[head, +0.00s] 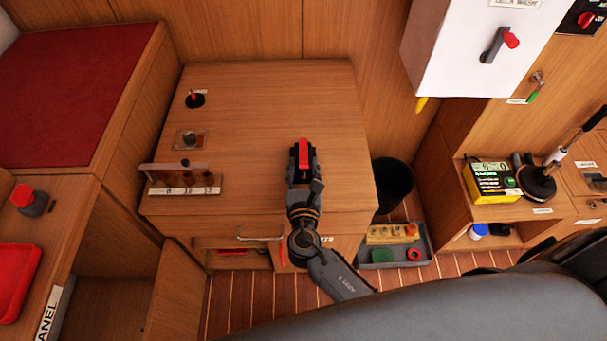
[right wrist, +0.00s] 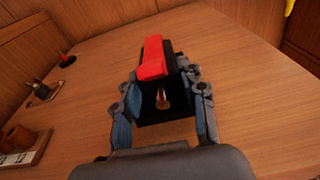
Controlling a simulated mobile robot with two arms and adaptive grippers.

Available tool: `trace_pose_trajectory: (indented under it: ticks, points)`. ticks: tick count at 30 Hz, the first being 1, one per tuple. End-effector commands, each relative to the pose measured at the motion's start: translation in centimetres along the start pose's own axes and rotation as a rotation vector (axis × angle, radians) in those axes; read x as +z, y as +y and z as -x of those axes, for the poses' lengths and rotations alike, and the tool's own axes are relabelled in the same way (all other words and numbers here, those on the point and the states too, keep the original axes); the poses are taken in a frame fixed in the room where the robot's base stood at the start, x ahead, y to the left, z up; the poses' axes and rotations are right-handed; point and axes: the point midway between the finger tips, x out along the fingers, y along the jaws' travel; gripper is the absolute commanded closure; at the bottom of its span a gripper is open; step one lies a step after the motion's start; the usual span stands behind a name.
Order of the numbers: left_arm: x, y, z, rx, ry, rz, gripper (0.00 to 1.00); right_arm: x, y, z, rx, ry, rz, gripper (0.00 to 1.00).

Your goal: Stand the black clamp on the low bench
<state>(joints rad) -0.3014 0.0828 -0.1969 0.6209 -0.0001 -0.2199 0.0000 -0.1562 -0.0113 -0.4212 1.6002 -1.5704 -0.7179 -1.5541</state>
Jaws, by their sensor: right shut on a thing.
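My right gripper (head: 304,178) is shut on the black clamp (head: 296,155), which has a red lever on top. In the right wrist view the clamp (right wrist: 180,66) sits between my finger pads, its red lever tilted up and a copper-coloured part in its opening. The clamp is over the right part of the wooden bench top (head: 265,110). I cannot tell whether its base touches the wood. My fingers hide part of its sides. My left gripper is not in view.
A wooden rack (head: 180,180) stands at the bench's left edge, with small fittings (head: 188,138) behind it. A black bin (head: 391,184) and a grey tray (head: 400,248) are on the floor at right. The bench's middle is clear.

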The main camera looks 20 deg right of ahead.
Motion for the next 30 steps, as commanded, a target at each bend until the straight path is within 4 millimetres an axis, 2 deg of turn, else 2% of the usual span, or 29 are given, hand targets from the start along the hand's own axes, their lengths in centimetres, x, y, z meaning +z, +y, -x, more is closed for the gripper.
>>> trace_pose_trajectory:
  ticks: [1, 5, 17, 18, 21, 30]
  points:
    - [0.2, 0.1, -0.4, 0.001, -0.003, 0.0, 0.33, -1.0, 0.0, -0.1, 0.001, 0.0, 0.004, 1.0]
    - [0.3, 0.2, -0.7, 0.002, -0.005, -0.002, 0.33, -2.2, 0.0, -0.2, 0.0, -0.001, 0.003, 1.0]
    - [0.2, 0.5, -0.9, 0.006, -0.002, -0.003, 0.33, -2.7, 0.0, -0.3, 0.001, -0.002, 0.001, 1.0]
    - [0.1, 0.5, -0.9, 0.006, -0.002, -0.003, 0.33, -2.9, 0.0, -0.2, 0.001, 0.002, 0.002, 0.57]
    - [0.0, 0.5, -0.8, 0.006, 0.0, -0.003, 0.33, -2.8, 0.0, -0.2, 0.001, 0.003, 0.002, 0.37]
    - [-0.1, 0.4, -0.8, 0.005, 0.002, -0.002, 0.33, -2.8, 0.0, -0.2, 0.001, 0.003, 0.002, 0.36]
